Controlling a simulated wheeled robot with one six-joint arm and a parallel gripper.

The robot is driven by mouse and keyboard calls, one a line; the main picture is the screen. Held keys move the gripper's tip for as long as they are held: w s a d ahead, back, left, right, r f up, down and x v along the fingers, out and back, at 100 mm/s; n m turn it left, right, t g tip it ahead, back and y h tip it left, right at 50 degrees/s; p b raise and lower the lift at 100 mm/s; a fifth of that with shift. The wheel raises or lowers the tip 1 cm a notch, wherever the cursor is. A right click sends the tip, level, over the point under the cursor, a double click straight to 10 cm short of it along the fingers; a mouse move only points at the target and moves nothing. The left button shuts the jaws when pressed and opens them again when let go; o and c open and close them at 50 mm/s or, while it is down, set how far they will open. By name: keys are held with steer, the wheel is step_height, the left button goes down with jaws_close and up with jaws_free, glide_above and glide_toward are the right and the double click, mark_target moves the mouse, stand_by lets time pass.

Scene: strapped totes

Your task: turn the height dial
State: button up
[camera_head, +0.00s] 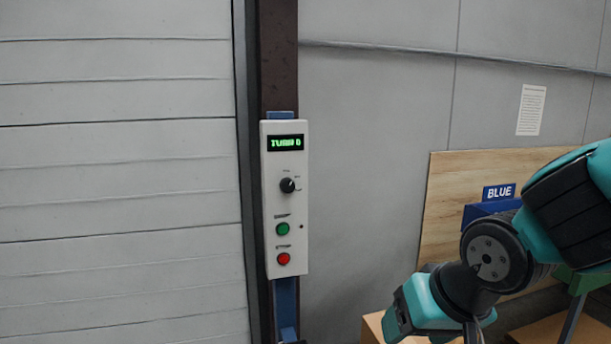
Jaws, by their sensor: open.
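A black round dial (287,185) sits on a white control box (301,211), with small marks around it too small to read. The box is fixed upright on a blue post. Above the dial, a display (286,143) shows green text that seems to read "TURN 0". Below the dial are a green button (282,229) and a red button (284,259). My gripper (392,327) is at the lower right, open, well apart from the box and below the dial's height. Its fingertips are only partly clear.
A shuttered door (120,180) fills the left. Grey wall with a paper notice (531,109) is behind. At right, a wooden board (450,190), a blue bin marked "BLUE" (499,192) and a cardboard box (373,328) stand near my arm. The space before the control box looks clear.

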steer(key=w+a+r+m+t+h+p, duration=0.25)
steer(key=w+t, duration=0.35)
steer(key=w, duration=0.5)
steer(key=n+t+y+p, duration=0.2)
steer(key=t+y+p, duration=0.2)
steer(key=t+y, duration=0.2)
glide_toward(289, 186)
steer(key=shift+m+h, duration=0.25)
steer(key=p+x, duration=0.7)
steer(key=p, duration=0.3)
steer(key=shift+a+r+p, duration=0.1)
steer(key=shift+r+p, duration=0.1)
steer(key=shift+p, duration=0.2)
steer(key=shift+x, duration=0.8)
steer(key=shift+f, duration=0.15)
steer(key=c, duration=0.9)
